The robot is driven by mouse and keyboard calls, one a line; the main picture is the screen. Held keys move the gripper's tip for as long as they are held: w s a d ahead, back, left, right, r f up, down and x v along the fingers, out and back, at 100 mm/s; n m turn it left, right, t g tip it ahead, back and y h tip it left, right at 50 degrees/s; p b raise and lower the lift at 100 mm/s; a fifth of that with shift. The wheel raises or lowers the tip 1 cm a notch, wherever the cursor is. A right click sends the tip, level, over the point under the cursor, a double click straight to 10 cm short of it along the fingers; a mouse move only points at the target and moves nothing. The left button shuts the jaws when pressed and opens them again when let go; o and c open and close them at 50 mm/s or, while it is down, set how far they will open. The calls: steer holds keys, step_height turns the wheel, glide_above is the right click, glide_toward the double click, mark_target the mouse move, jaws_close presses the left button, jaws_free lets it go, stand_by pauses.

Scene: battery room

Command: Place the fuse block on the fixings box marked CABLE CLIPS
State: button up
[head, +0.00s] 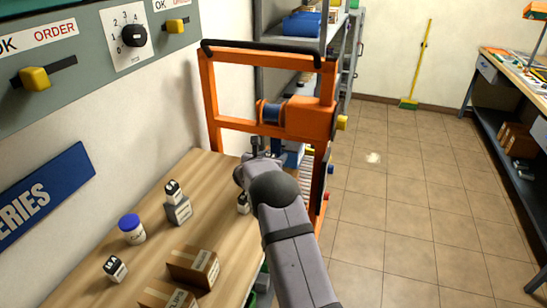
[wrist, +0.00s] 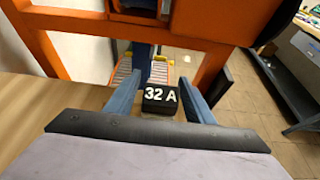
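In the wrist view a small black block marked 32 A (wrist: 160,96) is between the two blue fingers of my gripper (wrist: 161,84). I cannot tell whether the fingers touch its sides. In the head view my arm hides the gripper, and a small block (head: 243,203) shows partly beside the arm, at the table's far right. Another small dark block with a white label (head: 173,190) sits on a grey box (head: 178,211). A block marked 16 A (head: 115,268) stands at the table's front left. Two brown cardboard boxes (head: 194,265) (head: 168,298) have labels that I cannot read.
A jar with a blue lid (head: 131,229) stands on the wooden table (head: 218,180). An orange frame (head: 208,95) rises at the table's far end, with rollers (wrist: 159,70) beyond it. A wall panel (head: 60,60) is at the left. Tiled floor is clear at the right.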

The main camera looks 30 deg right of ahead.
steer(key=shift+a+r, duration=0.1)
steer(key=shift+r, duration=0.1)
stand_by(0.3)
steer(key=b+v, duration=0.4)
steer(key=v, duration=0.8)
